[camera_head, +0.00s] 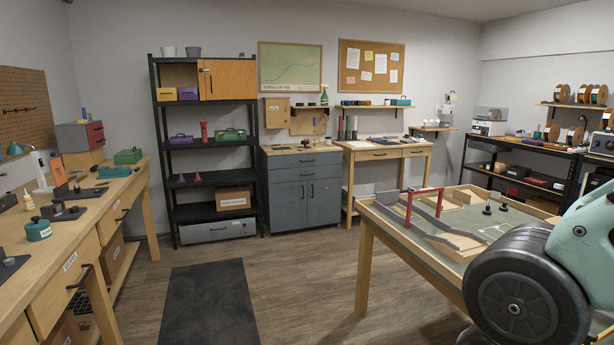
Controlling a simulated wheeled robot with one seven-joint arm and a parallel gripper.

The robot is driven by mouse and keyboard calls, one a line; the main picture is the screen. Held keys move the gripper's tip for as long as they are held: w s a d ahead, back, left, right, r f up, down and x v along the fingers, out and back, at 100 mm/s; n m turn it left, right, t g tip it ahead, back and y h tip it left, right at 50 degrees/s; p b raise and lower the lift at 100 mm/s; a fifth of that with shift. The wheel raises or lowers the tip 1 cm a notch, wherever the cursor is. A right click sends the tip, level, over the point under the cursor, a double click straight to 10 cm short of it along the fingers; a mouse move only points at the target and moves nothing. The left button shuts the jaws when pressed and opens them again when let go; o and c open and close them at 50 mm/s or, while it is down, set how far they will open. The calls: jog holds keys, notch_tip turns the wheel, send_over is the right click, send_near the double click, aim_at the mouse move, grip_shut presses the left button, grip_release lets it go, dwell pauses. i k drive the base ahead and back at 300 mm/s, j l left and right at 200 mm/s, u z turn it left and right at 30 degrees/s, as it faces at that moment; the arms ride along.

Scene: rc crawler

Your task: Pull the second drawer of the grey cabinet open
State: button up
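The grey cabinet (287,205) stands against the back wall, left of the middle of the view, with a wooden top. It has a top drawer (285,162) and a second drawer (285,176) below it, each with a dark bar handle. Both drawers look shut, flush with the front. Two doors with upright handles are under them and look shut. My gripper is out of view; only a pale green and black part of my arm shows at the lower right.
A wooden table with a track model (375,222) stands at the right, between me and the back right. A workbench (32,255) runs along the left. A black shelf (160,130) adjoins the cabinet. The floor (285,290) before the cabinet is clear, with a dark mat (208,305).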

aim_at(278, 175)
jog(key=i+j+u, duration=0.1)
jog(key=i+u, duration=0.35)
jog(key=i, duration=5.85)
jog(key=i+z, duration=0.45)
